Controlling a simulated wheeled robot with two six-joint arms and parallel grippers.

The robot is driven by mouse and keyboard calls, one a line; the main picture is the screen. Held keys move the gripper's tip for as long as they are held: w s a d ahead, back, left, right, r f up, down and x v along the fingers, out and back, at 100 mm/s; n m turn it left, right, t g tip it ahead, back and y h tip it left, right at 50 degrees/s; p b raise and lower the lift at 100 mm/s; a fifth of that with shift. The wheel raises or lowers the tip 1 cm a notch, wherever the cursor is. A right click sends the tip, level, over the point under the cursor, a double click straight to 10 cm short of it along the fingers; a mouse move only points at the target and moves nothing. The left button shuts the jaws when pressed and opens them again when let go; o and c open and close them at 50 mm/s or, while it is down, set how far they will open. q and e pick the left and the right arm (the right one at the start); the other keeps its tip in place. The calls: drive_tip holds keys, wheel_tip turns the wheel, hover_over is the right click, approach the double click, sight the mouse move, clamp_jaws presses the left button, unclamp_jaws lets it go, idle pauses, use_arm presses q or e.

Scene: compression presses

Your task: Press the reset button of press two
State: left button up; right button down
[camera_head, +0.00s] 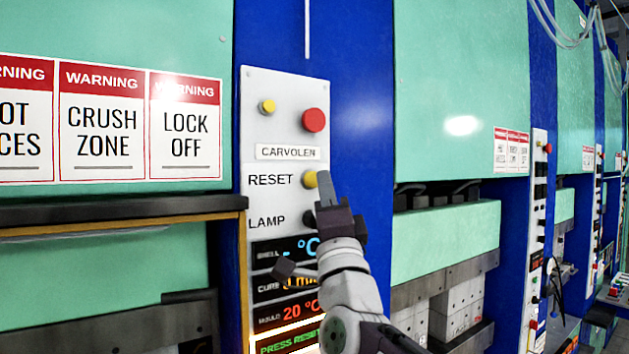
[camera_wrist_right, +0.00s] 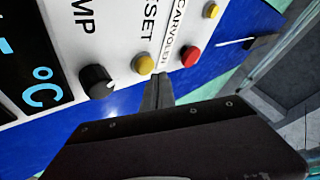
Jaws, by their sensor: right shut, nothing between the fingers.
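The yellow reset button (camera_head: 310,179) sits to the right of the word RESET on a white control panel (camera_head: 286,90). In the right wrist view the reset button (camera_wrist_right: 143,64) is just left of the fingertips. My right gripper (camera_head: 325,180) is shut and empty, with its fingertips right beside the button in the head view. I cannot tell whether they touch it. In the right wrist view the shut fingers (camera_wrist_right: 160,80) point at the panel between the yellow button and the red button (camera_wrist_right: 190,56). My left gripper is not in view.
The red button (camera_head: 313,120) and a small yellow button (camera_head: 267,106) are higher on the panel. A black lamp knob (camera_head: 309,217) and lit displays (camera_head: 270,252) are below. Warning signs (camera_head: 103,125) are at left. More presses stand to the right.

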drive_tip(key=shift+w+a, duration=0.25)
drive_tip(key=shift+w+a, duration=0.3)
drive_tip(key=shift+w, duration=0.1)
idle(0.8)
drive_tip(key=shift+s+d+b, duration=0.5)
drive_tip(key=shift+s+b, duration=0.2)
